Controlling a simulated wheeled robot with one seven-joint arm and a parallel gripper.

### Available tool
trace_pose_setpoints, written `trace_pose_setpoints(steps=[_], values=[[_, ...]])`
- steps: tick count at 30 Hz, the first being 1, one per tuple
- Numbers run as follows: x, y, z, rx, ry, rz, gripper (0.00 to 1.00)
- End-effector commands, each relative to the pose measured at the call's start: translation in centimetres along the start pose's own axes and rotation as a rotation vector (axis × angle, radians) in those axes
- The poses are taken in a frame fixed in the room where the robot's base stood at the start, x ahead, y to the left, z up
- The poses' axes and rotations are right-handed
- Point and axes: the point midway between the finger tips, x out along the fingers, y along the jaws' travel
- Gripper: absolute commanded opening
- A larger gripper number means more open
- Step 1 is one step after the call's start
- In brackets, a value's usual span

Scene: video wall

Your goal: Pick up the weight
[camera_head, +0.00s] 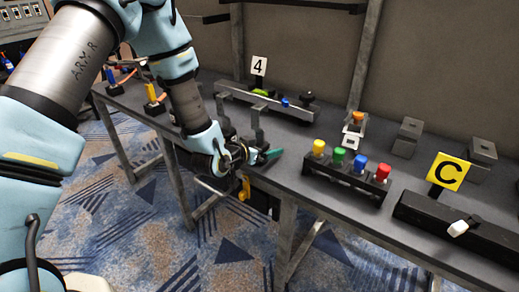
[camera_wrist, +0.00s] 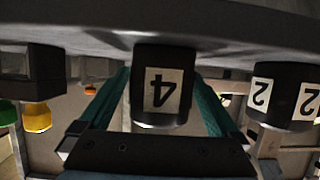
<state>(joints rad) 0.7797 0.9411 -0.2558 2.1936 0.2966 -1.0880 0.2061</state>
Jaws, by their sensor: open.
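A black weight (camera_wrist: 160,112) with a white label reading 4 stands in the wrist view, which looks upside down. It is between the two teal fingers of my gripper (camera_wrist: 162,76). The fingers are open, one on each side of it, and the view does not show clear contact with it. A second black weight (camera_wrist: 286,112) with labels reading 2 stands to the right, outside the fingers. In the head view, my gripper (camera_head: 265,157) is at the front edge of the table, and I cannot make out the weights there.
The grey table (camera_head: 300,190) has a rack of coloured knobs (camera_head: 350,173) right of my gripper. A yellow C sign (camera_head: 447,172) and a black bar (camera_head: 450,225) are farther right. A 4 sign (camera_head: 259,66) and a metal rail (camera_head: 265,105) stand behind.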

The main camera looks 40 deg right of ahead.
Motion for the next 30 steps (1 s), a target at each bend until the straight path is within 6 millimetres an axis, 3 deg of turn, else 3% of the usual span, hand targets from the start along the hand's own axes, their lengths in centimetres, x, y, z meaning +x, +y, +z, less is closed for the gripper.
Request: trace_pose_setpoints(steps=[8, 30], values=[[0.31, 0.01, 0.04, 0.000, 0.000, 0.000, 0.96], [0.28, 0.00, 0.02, 0.000, 0.000, 0.000, 0.13]])
